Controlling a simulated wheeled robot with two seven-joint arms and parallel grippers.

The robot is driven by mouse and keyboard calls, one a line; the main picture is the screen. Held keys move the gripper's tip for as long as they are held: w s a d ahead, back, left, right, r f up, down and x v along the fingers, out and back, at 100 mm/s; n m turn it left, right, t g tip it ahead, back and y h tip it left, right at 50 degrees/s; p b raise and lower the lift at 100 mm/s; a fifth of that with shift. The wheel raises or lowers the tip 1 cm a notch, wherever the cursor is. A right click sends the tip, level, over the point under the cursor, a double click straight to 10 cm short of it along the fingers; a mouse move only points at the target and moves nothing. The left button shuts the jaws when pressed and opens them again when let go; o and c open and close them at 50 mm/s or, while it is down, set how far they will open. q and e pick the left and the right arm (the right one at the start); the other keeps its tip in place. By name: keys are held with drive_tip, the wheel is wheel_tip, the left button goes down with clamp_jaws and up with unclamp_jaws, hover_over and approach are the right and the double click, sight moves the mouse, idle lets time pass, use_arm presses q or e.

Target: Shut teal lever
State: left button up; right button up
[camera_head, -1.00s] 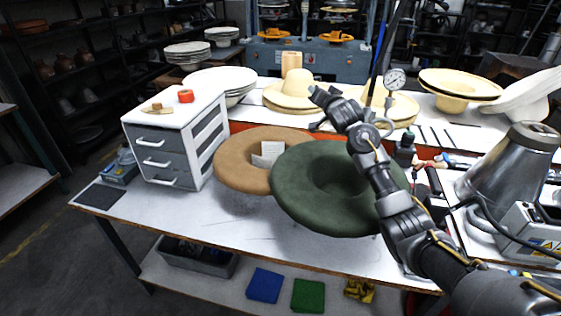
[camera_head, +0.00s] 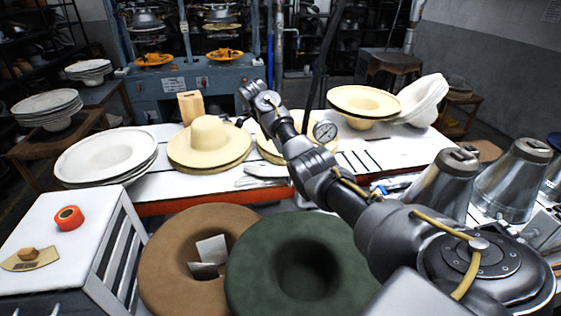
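My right arm comes in from the lower right and reaches over the worktable. Its far end with the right gripper (camera_head: 248,89) is small and dark, in front of the blue-grey press machine (camera_head: 190,82) at the back. I cannot make out its fingers or anything held. No teal lever stands out clearly; the press is the nearest thing in colour, and part of it is behind my arm. My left gripper is not in view.
A brown felt hat (camera_head: 165,255) and a dark green felt hat (camera_head: 250,275) lie in front. A white drawer unit (camera_head: 75,235) stands left. Cream hats (camera_head: 208,145) and a pressure gauge (camera_head: 325,131) are behind. Metal cones (camera_head: 510,180) stand right.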

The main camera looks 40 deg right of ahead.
drive_tip(key=p+x, duration=0.1)
drive_tip(key=x, duration=0.2)
drive_tip(key=s+x, duration=0.1)
drive_tip(key=x, duration=0.3)
drive_tip(key=p+x, duration=0.1)
drive_tip(key=x, duration=0.2)
drive_tip(key=shift+s+p, duration=0.35)
drive_tip(key=shift+s, duration=0.1)
drive_tip(key=shift+w+f, duration=0.25)
drive_tip(key=shift+w, duration=0.05)
drive_tip(key=shift+d, duration=0.1)
drive_tip(key=shift+c, duration=0.2)
drive_tip(key=shift+r, duration=0.1)
drive_tip(key=c, duration=0.5)
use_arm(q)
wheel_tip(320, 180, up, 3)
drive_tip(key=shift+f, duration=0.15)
use_arm(e)
clamp_jaws()
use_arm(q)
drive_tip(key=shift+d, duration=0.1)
use_arm(e)
drive_tip(key=shift+s, duration=0.1)
